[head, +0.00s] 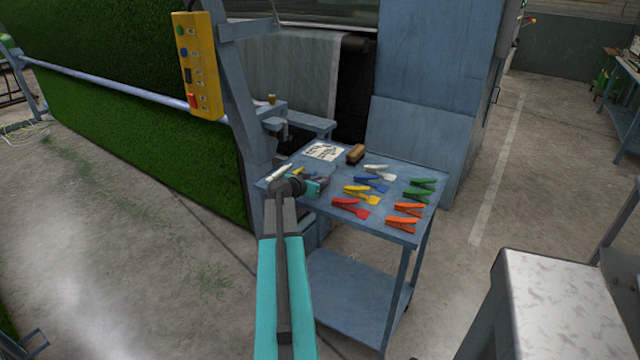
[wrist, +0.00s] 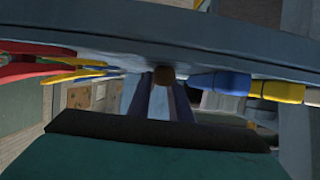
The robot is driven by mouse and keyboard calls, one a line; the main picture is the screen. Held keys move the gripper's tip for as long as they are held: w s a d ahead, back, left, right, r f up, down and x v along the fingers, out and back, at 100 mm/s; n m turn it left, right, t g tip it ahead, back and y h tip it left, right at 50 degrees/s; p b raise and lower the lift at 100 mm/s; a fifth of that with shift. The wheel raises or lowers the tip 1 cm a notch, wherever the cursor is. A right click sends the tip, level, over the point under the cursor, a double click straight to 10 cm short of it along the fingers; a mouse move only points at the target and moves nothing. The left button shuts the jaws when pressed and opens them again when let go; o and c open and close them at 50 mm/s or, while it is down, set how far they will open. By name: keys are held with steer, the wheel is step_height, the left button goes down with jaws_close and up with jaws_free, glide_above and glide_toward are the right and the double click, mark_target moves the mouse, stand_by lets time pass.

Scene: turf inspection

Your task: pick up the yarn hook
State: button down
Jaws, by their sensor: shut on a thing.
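My gripper (head: 324,179) is low over the left part of the blue-grey cart top (head: 385,223), seen from behind my arm. In the wrist view its two dark fingers (wrist: 163,98) come together on a small brown end (wrist: 163,75), which I take to be the handle of the yarn hook. Most of the hook is hidden by the fingers and the wrist. In the head view I cannot make out the hook behind the gripper. I cannot tell whether it still touches the cart top.
Beside the gripper lie a blue handle (wrist: 222,82) and a yellow handle (wrist: 277,91). Red, yellow, blue and white clips lie on the cart, with green (head: 417,195) and orange (head: 404,222) ones at right. A brown brush (head: 355,154) and a printed card (head: 323,152) are at the back.

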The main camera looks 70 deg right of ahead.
steer(key=shift+r, duration=0.1)
steer(key=shift+r+b, duration=0.45)
steer(key=shift+r, duration=0.65)
steer(key=s+a+b, duration=0.1)
steer(key=a, duration=0.3)
steer(key=s+a+r+b, duration=0.1)
steer(key=s+a, duration=0.1)
steer(key=a, duration=0.2)
steer(key=s+a+r+b, duration=0.1)
steer(key=s+a, duration=0.1)
steer(key=a, duration=0.2)
steer(key=shift+a+r+b, duration=0.1)
steer(key=shift+a+b, duration=0.25)
steer(key=shift+w+d+b, duration=0.1)
steer(key=shift+d+b, duration=0.1)
steer(key=shift+b, duration=0.9)
steer(key=shift+b, duration=1.25)
steer(key=b, duration=0.6)
steer(key=shift+a+b, duration=0.15)
steer(key=shift+b, duration=0.25)
steer(key=b, duration=0.4)
steer(key=a+b, duration=0.1)
steer(key=b, duration=0.3)
steer(key=shift+s+a, duration=0.3)
steer(key=shift+s, duration=0.1)
steer(key=shift+a+b, duration=0.25)
steer(key=shift+b, duration=0.7)
